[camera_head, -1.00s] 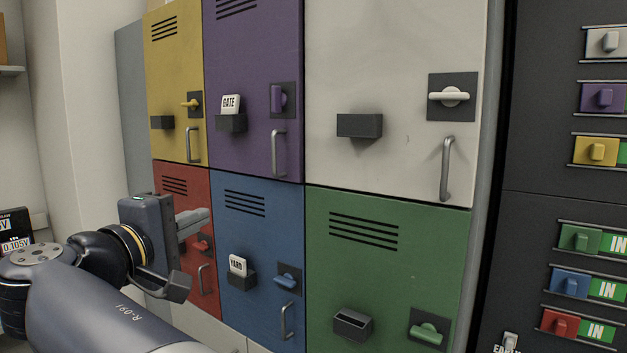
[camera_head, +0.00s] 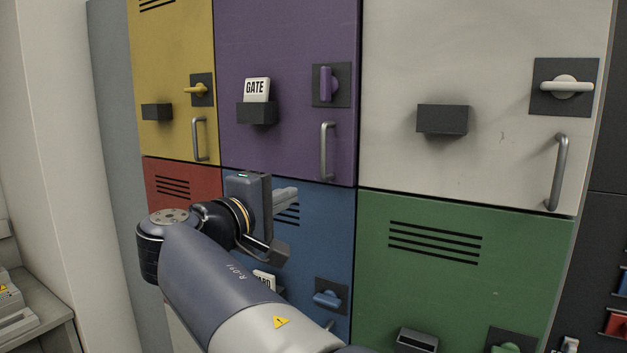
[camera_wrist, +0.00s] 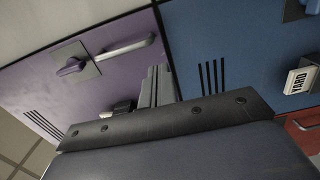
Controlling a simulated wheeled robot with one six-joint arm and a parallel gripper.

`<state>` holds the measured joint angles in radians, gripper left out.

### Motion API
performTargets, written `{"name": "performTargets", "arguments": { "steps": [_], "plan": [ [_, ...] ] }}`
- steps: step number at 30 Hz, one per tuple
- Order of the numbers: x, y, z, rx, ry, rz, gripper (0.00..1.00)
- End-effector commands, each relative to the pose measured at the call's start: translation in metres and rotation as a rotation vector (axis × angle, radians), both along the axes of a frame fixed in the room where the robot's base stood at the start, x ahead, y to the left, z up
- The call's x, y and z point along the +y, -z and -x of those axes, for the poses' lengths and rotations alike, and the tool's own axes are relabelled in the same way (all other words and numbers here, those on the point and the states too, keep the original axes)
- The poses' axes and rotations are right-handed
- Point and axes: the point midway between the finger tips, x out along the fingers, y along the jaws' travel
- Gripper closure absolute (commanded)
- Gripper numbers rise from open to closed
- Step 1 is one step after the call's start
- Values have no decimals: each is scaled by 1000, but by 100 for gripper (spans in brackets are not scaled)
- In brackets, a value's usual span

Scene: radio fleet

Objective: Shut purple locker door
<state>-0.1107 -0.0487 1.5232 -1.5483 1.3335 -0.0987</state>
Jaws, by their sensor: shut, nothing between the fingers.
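The purple locker door (camera_head: 290,140) is in the upper middle of the head view. It looks about flush with its neighbours; I cannot tell whether a small gap remains. Its purple latch (camera_head: 326,84) stands upright, a grey pull handle (camera_head: 326,150) is below it, and a GATE card (camera_head: 257,89) sits in its dark holder. In the wrist view the purple door (camera_wrist: 50,85) is at the left, with its latch (camera_wrist: 72,66) and pull handle (camera_wrist: 125,48). My gripper (camera_head: 287,195) is shut and empty, in front of the blue door's top, below the purple door. Its fingers (camera_wrist: 158,85) show in the wrist view.
Yellow (camera_head: 175,60), red (camera_head: 180,182), blue (camera_head: 330,230), white (camera_head: 450,60) and green (camera_head: 470,280) locker doors surround it. The yellow and white latches lie level. Handles and card holders stick out. A dark panel (camera_head: 605,240) stands at the right.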

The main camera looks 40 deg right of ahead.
Motion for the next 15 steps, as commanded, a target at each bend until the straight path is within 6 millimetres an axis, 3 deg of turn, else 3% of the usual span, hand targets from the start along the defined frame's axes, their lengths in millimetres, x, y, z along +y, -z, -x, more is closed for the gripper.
{"name": "performTargets", "arguments": {
  "steps": [15],
  "plan": [
    [-78,-2,-28,4,4,-1,100]
  ]
}}
